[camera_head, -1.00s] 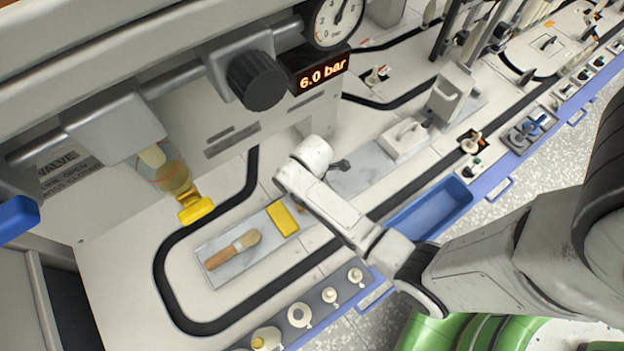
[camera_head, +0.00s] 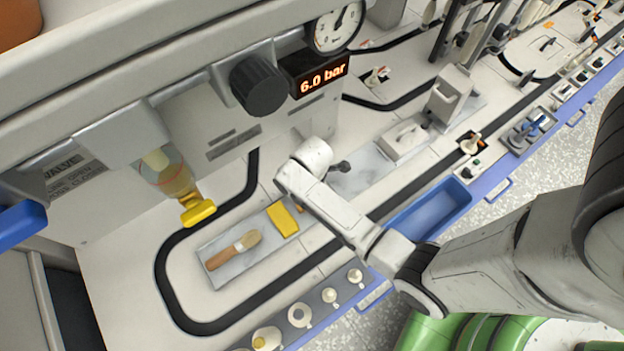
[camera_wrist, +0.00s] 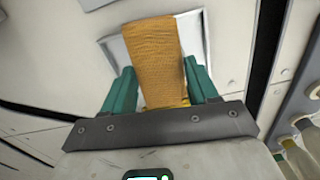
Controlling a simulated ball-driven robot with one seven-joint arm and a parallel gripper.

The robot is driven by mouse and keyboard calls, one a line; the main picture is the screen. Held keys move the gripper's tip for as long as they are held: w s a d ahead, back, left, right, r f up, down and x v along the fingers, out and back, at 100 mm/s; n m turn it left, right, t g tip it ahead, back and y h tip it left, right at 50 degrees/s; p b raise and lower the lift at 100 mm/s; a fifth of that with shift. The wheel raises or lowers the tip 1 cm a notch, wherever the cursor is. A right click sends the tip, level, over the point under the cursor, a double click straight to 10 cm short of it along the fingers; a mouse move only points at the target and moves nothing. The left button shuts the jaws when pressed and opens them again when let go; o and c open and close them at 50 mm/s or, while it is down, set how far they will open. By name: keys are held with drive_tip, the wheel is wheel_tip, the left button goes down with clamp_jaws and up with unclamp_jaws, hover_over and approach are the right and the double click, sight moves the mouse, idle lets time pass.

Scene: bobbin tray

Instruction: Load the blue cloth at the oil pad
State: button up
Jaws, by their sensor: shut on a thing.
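In the wrist view my gripper (camera_wrist: 162,82) is shut, its green fingers on either side of an orange-yellow woven piece, which looks like a cloth (camera_wrist: 155,50). Behind it shows a pale-rimmed grey plate (camera_wrist: 190,35); whether they touch I cannot tell. In the head view my arm hides the gripper. A yellow piece (camera_head: 283,219) shows at the right end of a grey plate (camera_head: 222,275), left of my arm; it may be the held piece. I see no cloth that is clearly blue and cannot tell which surface is the oil pad.
A wooden-handled brush (camera_head: 234,251) lies on the grey plate. A yellow-capped oiler (camera_head: 175,182) hangs from the machine at left. A row of white bobbins (camera_head: 300,315) runs along the front. An empty-looking blue bin (camera_head: 430,212) stands right of my arm.

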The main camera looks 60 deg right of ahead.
drive_tip(key=shift+r+p, duration=3.4)
drive_tip(key=shift+p, duration=0.15)
drive_tip(key=shift+w, duration=0.1)
